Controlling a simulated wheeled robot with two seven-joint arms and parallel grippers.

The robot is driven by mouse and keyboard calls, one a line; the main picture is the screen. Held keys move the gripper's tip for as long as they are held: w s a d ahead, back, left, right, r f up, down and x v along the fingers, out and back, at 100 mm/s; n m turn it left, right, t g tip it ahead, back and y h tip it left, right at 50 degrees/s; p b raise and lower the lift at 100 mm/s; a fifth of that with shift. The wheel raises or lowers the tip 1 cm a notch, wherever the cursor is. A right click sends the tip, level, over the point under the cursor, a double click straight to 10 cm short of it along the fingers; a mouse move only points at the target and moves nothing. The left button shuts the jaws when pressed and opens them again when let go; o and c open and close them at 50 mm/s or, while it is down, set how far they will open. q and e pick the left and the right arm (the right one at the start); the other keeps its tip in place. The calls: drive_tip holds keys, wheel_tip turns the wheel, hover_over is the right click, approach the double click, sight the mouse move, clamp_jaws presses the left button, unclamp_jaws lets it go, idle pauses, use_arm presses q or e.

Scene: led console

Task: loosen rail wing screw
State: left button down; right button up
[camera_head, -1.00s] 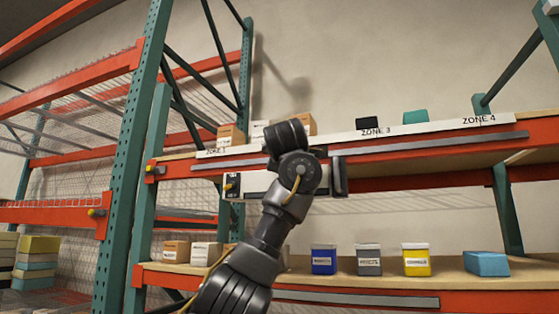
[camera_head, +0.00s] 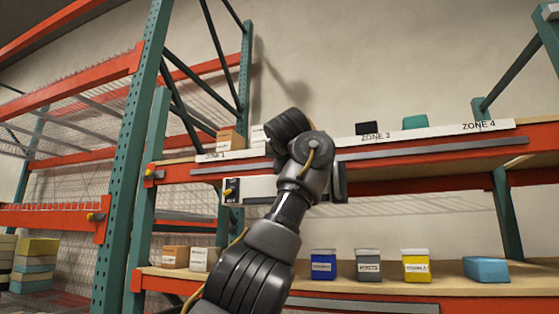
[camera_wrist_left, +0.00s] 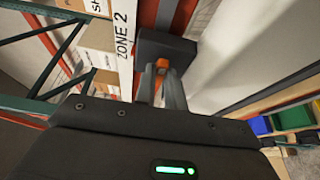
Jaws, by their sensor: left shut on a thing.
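My left arm reaches up from the bottom of the head view, and its dark wrist (camera_head: 300,145) covers part of the white console bar (camera_head: 258,189). The bar hangs under the upper shelf beam, with a dark cap at each end. In the left wrist view my left gripper (camera_wrist_left: 160,76) is shut on a small orange piece, apparently the wing screw (camera_wrist_left: 162,64), beside a dark block (camera_wrist_left: 166,46). The fingers hide most of the screw. In the head view the fingertips and the held screw are hidden behind my wrist. My right gripper is not in view.
The upper shelf edge carries a white label strip (camera_head: 430,133), with boxes above it. The lower shelf (camera_head: 440,281) holds a blue bin (camera_head: 323,263), a grey bin (camera_head: 368,264) and a yellow bin (camera_head: 416,264). A green upright (camera_head: 140,160) stands at left.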

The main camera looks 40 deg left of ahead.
use_arm(q)
drive_tip(key=shift+r, duration=0.2)
drive_tip(key=c, duration=1.8)
unclamp_jaws()
drive_tip(key=o, duration=0.3)
drive_tip(key=shift+w+f, duration=0.15)
drive_tip(key=shift+w, duration=0.05)
drive_tip(key=shift+o, duration=0.2)
drive_tip(key=shift+s, duration=0.15)
